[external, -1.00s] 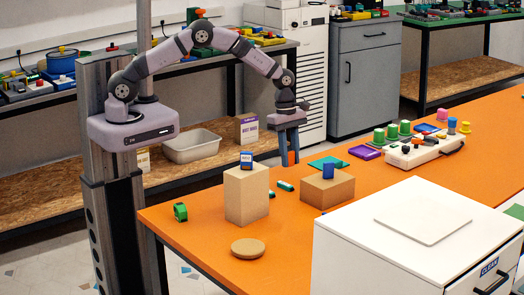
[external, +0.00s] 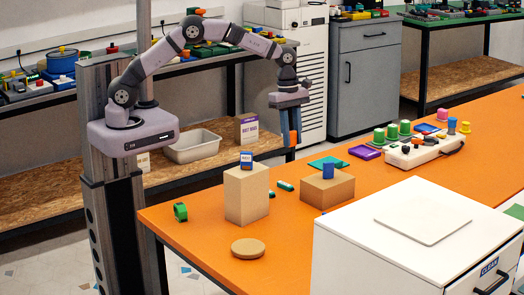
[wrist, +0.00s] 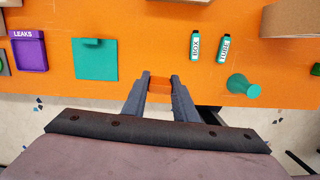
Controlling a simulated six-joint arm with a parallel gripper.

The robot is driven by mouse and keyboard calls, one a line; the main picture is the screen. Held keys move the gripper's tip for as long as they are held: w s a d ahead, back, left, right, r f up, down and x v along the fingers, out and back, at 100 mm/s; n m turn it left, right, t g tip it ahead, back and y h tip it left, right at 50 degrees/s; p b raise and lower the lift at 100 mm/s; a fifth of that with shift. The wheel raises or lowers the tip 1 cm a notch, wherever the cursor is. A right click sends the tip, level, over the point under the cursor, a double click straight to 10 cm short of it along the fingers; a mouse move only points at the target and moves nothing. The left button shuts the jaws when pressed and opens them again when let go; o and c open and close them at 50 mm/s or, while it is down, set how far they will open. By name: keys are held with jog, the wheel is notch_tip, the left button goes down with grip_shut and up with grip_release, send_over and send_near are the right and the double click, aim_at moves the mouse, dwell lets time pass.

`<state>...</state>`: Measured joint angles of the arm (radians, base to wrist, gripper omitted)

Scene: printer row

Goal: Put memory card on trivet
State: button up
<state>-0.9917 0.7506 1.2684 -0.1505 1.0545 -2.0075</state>
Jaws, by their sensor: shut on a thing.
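The piece also shows in the external view (external: 293,138). A round tan disc (external: 248,248), which looks like the trivet, lies flat near the table's front edge, left of the white cabinet. It is well apart from my gripper, and nothing lies on it. It is not seen in the wrist view.
Teal vials (wrist: 195,47), a teal square (wrist: 95,60) and a purple tray (wrist: 29,50) lie nearby. A white cabinet (external: 400,270) stands in front.

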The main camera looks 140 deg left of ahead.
jog(key=w+d+m, duration=0.2)
jog(key=w+d, duration=0.6)
jog(key=w, duration=0.3)
notch_tip(320, 180, up, 2)
jog(key=m+h+p, duration=0.1)
jog(key=m, duration=0.5)
send_over(241, 243)
jog(key=shift+g, duration=0.3)
jog(key=shift+s+a+f+p, duration=0.15)
jog(key=shift+f+p, duration=0.55)
jog(key=shift+f, duration=1.8)
jog(key=shift+s+a+f+p, duration=0.15)
jog(key=shift+f+p, duration=0.55)
jog(key=shift+f, duration=1.75)
jog(key=shift+f, duration=0.2)
jog(key=o, duration=1)
jog(key=shift+o, duration=0.2)
jog(key=shift+r, duration=0.1)
